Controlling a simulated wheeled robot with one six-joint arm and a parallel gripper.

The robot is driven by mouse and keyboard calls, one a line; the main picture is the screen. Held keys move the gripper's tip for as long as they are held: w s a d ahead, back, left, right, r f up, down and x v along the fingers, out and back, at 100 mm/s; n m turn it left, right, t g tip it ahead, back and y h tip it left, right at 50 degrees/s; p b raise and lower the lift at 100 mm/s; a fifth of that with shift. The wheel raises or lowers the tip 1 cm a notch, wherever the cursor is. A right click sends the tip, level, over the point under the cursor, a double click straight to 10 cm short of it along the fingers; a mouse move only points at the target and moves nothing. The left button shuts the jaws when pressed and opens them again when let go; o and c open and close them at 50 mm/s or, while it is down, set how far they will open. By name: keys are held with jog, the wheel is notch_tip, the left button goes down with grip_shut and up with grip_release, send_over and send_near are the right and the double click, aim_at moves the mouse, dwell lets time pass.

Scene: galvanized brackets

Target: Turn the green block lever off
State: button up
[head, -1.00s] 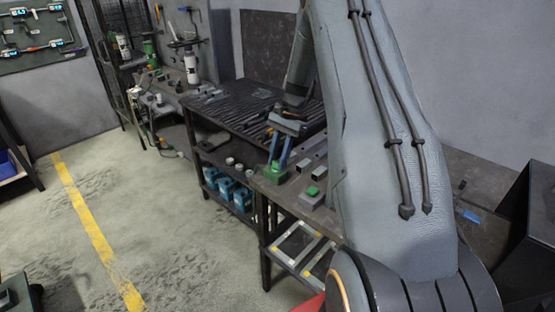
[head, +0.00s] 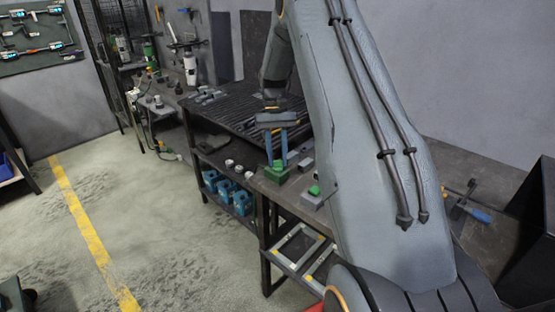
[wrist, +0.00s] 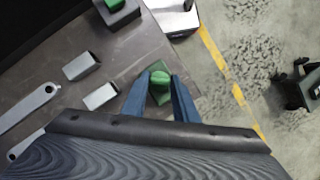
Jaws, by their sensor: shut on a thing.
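The green block (head: 275,174) sits near the left edge of the bench, and its green lever (wrist: 160,77) stands up on top. In the wrist view the green block (wrist: 161,97) lies between my two blue fingers. My gripper (head: 277,162) is right above the block, pointing down, with its fingers shut on the lever. The lever's exact angle is hard to tell because the fingers partly hide it in the head view.
A grey block with a green top (head: 313,191) stands on the bench nearby. A slatted dark table (head: 240,112) is behind. Blue items (head: 224,190) sit on a lower shelf.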

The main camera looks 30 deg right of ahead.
jog(key=n, duration=0.1)
jog(key=n+h, duration=0.1)
jog(key=n, duration=0.1)
jog(key=shift+a+n, duration=0.2)
jog(key=shift+n, duration=0.1)
jog(key=shift+n+h, duration=0.9)
jog(key=shift+n, duration=0.9)
jog(key=o, duration=1.1)
jog(key=shift+c, duration=0.2)
jog(key=b+v, duration=0.2)
jog(key=v, duration=0.5)
jog(key=shift+r+b, duration=0.3)
jog(key=shift+r, duration=0.1)
jog(key=shift+w+a, duration=0.1)
jog(key=shift+w, duration=0.05)
